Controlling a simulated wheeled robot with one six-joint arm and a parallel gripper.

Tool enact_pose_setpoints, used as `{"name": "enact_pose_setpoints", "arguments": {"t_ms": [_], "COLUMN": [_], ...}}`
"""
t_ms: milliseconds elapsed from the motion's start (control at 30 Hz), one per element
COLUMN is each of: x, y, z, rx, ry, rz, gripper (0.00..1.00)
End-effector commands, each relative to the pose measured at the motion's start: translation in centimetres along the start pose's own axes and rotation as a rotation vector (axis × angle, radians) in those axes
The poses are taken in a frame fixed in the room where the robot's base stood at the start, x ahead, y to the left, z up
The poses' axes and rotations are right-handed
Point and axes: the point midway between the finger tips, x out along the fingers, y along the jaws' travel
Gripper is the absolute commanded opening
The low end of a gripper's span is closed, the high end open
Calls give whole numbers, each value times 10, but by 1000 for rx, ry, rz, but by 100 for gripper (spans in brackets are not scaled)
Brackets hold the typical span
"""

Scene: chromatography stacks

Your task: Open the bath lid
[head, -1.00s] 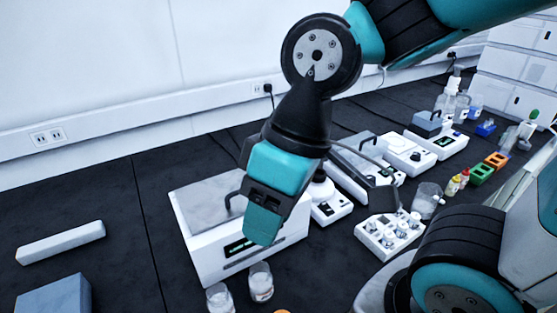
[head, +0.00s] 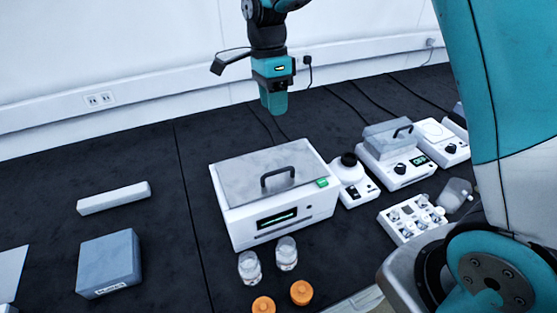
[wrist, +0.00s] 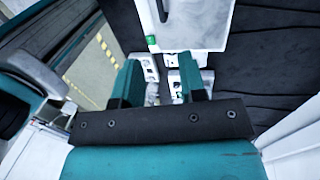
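The bath (head: 275,219) is a white box with a small green-lit display on its front, in the middle of the head view. Its grey lid (head: 236,180) lies flat and closed on top, with a dark arched handle (head: 278,178) and a green label at the front right corner. My gripper (head: 274,103) is raised beyond the bath's back edge, pointing down and apart from the lid. In the wrist view my gripper (wrist: 163,82) has its teal fingers spread with nothing between them. The lid (wrist: 200,25) and part of the handle (wrist: 164,10) show at the top there.
Two glass jars (head: 286,254) and two orange caps (head: 301,292) stand in front of the bath. A white device with a dark knob (head: 349,160) stands close right, then a lidded unit (head: 402,174). A blue-grey box (head: 110,263) lies left.

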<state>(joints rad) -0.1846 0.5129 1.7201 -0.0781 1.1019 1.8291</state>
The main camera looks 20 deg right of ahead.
Motion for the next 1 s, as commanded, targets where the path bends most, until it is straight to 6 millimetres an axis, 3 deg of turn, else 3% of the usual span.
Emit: {"name": "enact_pose_setpoints", "arguments": {"t_ms": [600, 800, 1000], "x": [132, 153, 159], "y": [2, 1, 1], "z": [1, 1, 1], "rx": [-7, -7, -7], "ry": [1, 0, 0], "rz": [3, 0, -1], "gripper": [38, 38, 38]}}
